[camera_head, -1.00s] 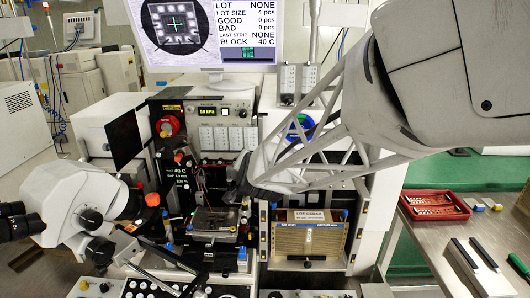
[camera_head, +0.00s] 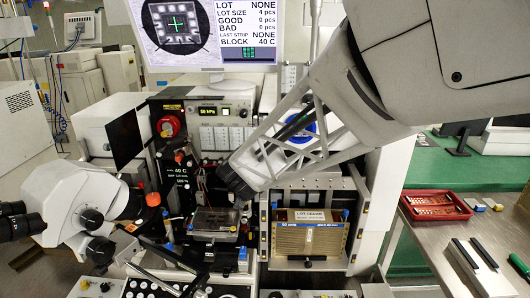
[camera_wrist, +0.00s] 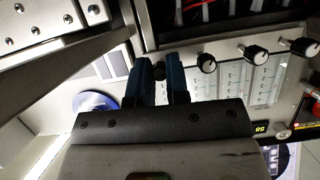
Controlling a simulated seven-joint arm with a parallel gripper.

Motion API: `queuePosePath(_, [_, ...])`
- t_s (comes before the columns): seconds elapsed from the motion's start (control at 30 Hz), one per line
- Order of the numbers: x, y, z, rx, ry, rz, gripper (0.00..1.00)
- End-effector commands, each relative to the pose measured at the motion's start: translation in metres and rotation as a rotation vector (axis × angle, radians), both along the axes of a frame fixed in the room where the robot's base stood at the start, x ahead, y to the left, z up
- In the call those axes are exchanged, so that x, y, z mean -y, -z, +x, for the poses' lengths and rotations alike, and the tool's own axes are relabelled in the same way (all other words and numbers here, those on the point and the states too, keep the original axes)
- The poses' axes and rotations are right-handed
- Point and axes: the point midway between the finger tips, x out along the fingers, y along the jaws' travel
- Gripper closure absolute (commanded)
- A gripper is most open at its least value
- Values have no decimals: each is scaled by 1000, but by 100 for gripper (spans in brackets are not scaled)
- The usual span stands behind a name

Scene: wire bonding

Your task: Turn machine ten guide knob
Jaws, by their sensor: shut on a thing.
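In the wrist view, my gripper (camera_wrist: 160,85) has its two dark blue fingers closed on either side of a small black knob (camera_wrist: 159,72). This knob is at the end of a row of similar knobs on the machine's front panel (camera_wrist: 221,82). Its pointer and turn angle are hidden by the fingers. In the head view, the dark end of my arm is in front of the machine, below the pale scale panels (camera_head: 222,138). The fingers and the held knob are not visible there. Whether this knob is the machine ten guide knob cannot be read.
Other black knobs with white marks (camera_wrist: 206,64) sit close beside the fingers. In the head view, the work stage (camera_head: 213,220) lies below my arm's end, and the gold magazine box (camera_head: 309,235) stands to the right. The microscope (camera_head: 75,205) is at left.

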Motion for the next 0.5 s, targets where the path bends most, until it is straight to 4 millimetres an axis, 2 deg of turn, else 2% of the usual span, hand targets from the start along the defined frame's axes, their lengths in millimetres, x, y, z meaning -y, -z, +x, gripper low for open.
queuePosePath(0.5, [-2, 1, 0, -1, -1, -334, 100])
